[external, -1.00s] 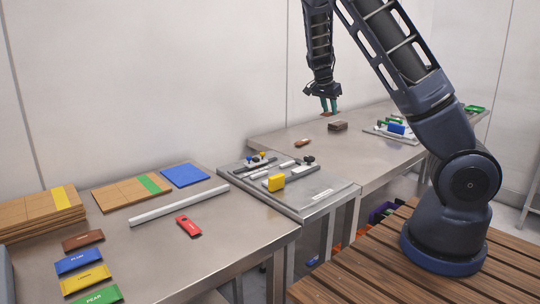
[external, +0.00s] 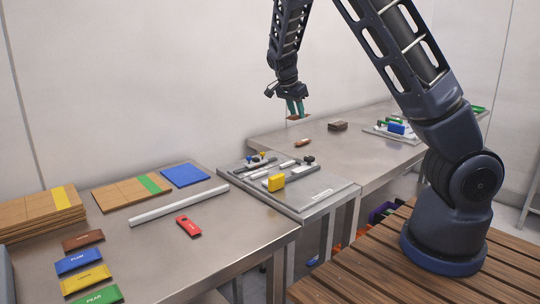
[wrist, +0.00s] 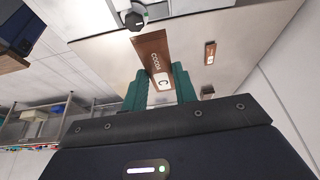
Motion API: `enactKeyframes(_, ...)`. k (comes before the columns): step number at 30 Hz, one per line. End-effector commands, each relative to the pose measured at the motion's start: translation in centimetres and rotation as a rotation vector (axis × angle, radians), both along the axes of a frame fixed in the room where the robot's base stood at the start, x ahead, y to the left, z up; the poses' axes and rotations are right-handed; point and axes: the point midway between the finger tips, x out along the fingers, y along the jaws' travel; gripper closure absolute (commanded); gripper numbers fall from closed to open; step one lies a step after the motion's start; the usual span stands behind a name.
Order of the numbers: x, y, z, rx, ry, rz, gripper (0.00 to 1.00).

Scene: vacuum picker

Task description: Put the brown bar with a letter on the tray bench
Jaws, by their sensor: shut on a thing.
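My gripper (external: 295,107) has teal fingers, shut on a brown bar (wrist: 152,58) above the back bench. In the wrist view the bar shows the word COCOA and a white tile with the letter C; in the external view it is a small brown edge (external: 295,117) below the fingertips. Another small brown bar with a pale label lies on the back bench (external: 303,142) and also shows in the wrist view (wrist: 210,53). I cannot tell for sure which surface is the tray bench; a grey metal tray (external: 318,196) stands on the middle bench.
A dark brown block (external: 338,126) sits on the back bench. The metal tray bears a yellow block (external: 276,182) and several fittings. The left bench holds wooden boards (external: 38,215), a blue square (external: 185,175), a metal rod (external: 178,206), a red piece (external: 188,227) and several coloured labels.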

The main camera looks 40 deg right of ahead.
Motion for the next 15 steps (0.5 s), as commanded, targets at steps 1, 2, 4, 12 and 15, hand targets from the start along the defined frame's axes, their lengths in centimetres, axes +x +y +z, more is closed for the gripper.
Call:
enactKeyframes(1, 0.0, 2.0, -0.1, 0.001, 0.001, 0.006, 0.94)
enactKeyframes(2, -0.1, 3.0, -0.1, 0.0, 0.002, 0.004, 0.94)
enactKeyframes(4, -0.3, 5.5, -0.2, 0.0, 0.001, 0.001, 0.94)
enactKeyframes(12, -2.1, 15.1, -0.6, 0.001, 0.002, -0.012, 0.94)
enactKeyframes(15, -3.2, 18.6, -0.6, 0.001, 0.001, -0.016, 0.94)
